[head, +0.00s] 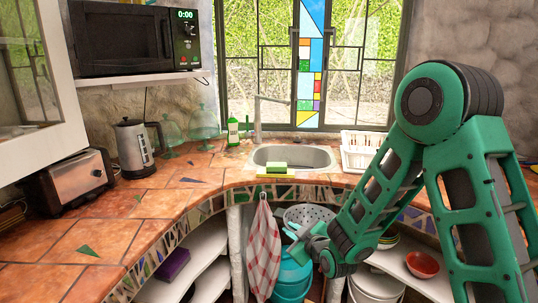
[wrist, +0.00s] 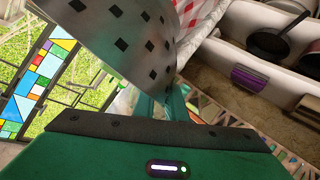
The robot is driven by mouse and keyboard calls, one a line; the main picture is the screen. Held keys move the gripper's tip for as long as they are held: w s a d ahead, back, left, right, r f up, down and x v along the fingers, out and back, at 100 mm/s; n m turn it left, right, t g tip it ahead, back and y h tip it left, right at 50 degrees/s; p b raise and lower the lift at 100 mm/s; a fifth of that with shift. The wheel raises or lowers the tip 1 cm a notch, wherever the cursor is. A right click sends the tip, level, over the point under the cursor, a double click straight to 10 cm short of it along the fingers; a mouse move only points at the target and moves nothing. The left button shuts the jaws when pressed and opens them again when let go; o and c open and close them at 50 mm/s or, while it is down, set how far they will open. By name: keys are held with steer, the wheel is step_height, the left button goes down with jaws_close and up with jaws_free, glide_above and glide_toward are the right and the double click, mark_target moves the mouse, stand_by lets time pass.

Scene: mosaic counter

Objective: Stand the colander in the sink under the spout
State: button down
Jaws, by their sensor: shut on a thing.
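The grey metal colander (head: 308,214), with dark square holes, is just below the counter's front edge in the head view. It fills the upper middle of the wrist view (wrist: 125,40). My gripper (head: 300,236) is shut on the colander's edge; its fingers (wrist: 165,105) show below the colander in the wrist view. The exact grip point is partly hidden. The oval sink (head: 312,158) is set in the counter above and behind the colander. The spout (head: 257,112) rises at the sink's back left.
A green sponge (head: 276,167) lies at the sink's front rim. A green bottle (head: 233,131) stands left of the spout, and a white dish rack (head: 358,155) right of the sink. A checked towel (head: 263,250) hangs left of my gripper.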

steer(key=d+f+m+h, duration=0.1)
steer(key=d+f, duration=0.1)
steer(key=d, duration=0.2)
steer(key=w+d+f+m+h, duration=0.1)
steer(key=d, duration=0.3)
steer(key=w+d+f+h, duration=0.1)
steer(key=d+f, duration=0.1)
steer(key=d, duration=0.3)
steer(key=shift+f+m+t, duration=0.3)
steer(key=shift+m, duration=0.1)
steer(key=d+f+m+h, duration=0.2)
steer(key=d+f, duration=0.1)
steer(key=d, duration=0.6)
steer(key=v, duration=0.6)
steer(key=shift+s, duration=0.2)
steer(key=shift+r, duration=0.1)
